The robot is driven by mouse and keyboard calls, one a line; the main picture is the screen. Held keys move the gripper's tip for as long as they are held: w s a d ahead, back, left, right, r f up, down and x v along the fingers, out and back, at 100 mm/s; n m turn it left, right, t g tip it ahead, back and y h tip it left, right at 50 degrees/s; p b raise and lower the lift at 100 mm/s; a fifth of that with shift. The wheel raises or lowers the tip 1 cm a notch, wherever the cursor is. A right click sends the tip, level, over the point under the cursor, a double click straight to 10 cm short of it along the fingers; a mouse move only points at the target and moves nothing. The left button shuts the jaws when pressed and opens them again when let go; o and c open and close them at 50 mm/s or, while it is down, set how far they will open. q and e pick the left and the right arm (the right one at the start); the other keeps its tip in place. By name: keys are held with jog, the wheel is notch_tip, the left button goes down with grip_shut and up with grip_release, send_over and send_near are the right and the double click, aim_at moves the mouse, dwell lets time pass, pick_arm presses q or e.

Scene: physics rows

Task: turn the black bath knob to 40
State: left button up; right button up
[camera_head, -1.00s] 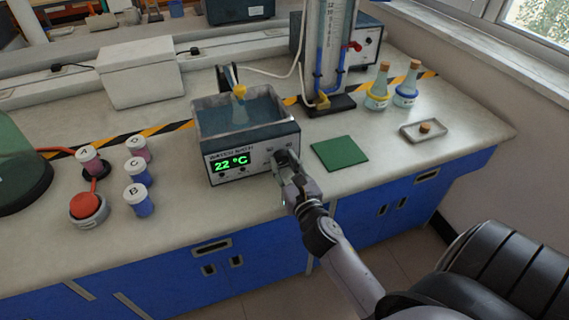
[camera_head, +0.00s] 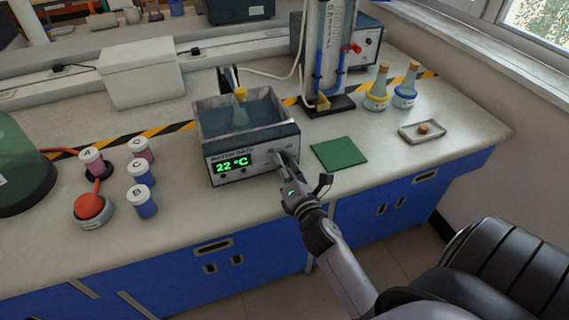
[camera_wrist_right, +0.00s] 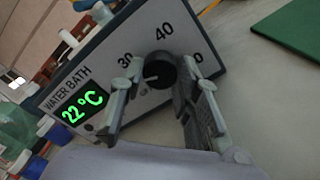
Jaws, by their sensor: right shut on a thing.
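The water bath (camera_head: 245,135) stands on the bench, a grey box with an open tank and a green display reading 22 °C. Its black knob (camera_wrist_right: 161,68) shows in the right wrist view, on a white panel with the marks 30, 40 and a partly hidden one ending in 0. A light pointer line on the knob points to the lower left, away from 40. My right gripper (camera_head: 284,161) is at the panel, its two fingers on either side of the knob and shut on it. In the head view, the gripper hides the knob. My left gripper is not in view.
A flask (camera_head: 240,108) stands in the tank. A green mat (camera_head: 339,152) lies right of the bath. Labelled jars (camera_head: 141,172) and a red-topped device (camera_head: 93,208) stand to the left. A column apparatus (camera_head: 330,60) and two corked bottles (camera_head: 377,90) stand behind.

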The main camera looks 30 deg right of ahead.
jog(key=m+p, duration=0.1)
jog(key=m, duration=0.4)
jog(key=shift+r+m, duration=0.1)
jog(key=shift+m, duration=0.2)
jog(key=m+p, duration=0.2)
jog(key=m, duration=0.3)
jog(key=shift+m, duration=0.3)
jog(key=m+p, duration=0.2)
jog(key=m, duration=0.3)
jog(key=m+p, duration=0.2)
jog(key=m, duration=0.3)
jog(key=shift+m, duration=0.4)
jog(key=o, duration=1.2)
jog(key=shift+c, duration=0.2)
